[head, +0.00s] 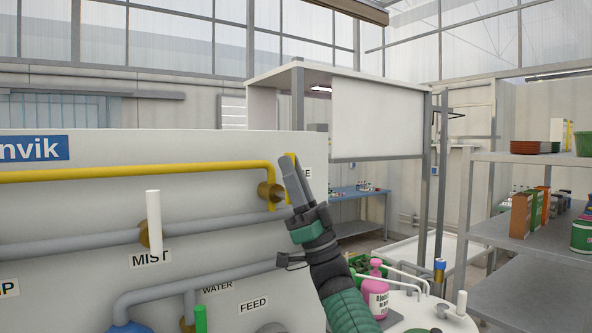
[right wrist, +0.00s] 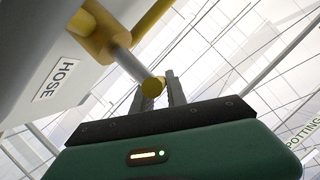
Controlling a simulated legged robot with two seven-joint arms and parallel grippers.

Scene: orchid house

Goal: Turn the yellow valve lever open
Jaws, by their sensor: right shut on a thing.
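My left gripper is not in view.
A white MIST lever (head: 153,218) and a green WATER lever (head: 200,319) stick out of the white panel (head: 120,148) on the left. A pink bottle (head: 376,292) stands at lower right, close to my right arm. Grey shelves (head: 520,247) stand farther right.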

